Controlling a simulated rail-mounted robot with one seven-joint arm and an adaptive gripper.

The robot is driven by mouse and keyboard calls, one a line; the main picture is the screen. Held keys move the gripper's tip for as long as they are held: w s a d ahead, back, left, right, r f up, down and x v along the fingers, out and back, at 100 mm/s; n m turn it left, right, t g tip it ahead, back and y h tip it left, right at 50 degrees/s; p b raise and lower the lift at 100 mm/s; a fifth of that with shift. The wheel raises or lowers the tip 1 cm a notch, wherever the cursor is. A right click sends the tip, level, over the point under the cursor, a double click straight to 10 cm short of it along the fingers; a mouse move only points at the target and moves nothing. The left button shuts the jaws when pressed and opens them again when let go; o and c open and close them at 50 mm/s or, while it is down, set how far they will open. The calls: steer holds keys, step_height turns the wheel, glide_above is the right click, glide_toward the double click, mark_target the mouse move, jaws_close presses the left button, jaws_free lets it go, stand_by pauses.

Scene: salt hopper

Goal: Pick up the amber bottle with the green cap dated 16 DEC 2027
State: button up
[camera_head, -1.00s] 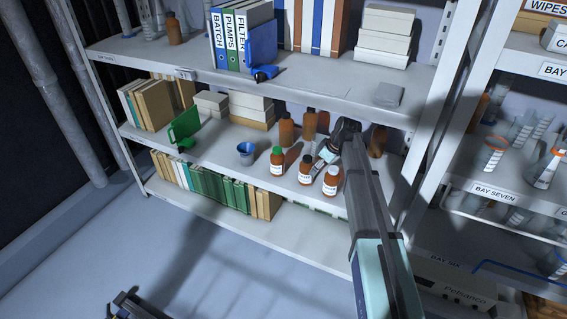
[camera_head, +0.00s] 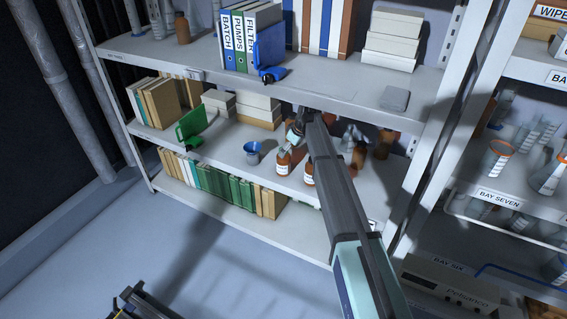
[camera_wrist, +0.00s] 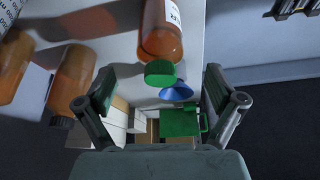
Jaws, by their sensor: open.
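In the wrist view an amber bottle (camera_wrist: 160,38) with a green cap (camera_wrist: 160,73) is at top centre, its cap towards my gripper. Part of a white label shows at its upper edge, but no date can be read. My gripper (camera_wrist: 160,84) is open, with one finger left and one right of the cap, and nothing is held. In the head view my gripper (camera_head: 297,130) is over the middle shelf, just above a labelled amber bottle (camera_head: 283,162). It hides that bottle's top.
Another labelled amber bottle (camera_head: 308,172) stands close on the right, partly behind my arm. More amber bottles (camera_wrist: 72,80) are left in the wrist view. The upper shelf is above my gripper.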

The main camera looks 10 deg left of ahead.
mark_target(284, 161)
steer(key=shift+w+a, duration=0.55)
steer(key=shift+a, duration=0.25)
steer(key=x, duration=0.5)
steer(key=shift+w+a+p, duration=0.15)
steer(key=shift+a+p, duration=0.1)
steer(key=shift+p, duration=0.1)
steer(key=shift+c, duration=0.3)
jaws_close()
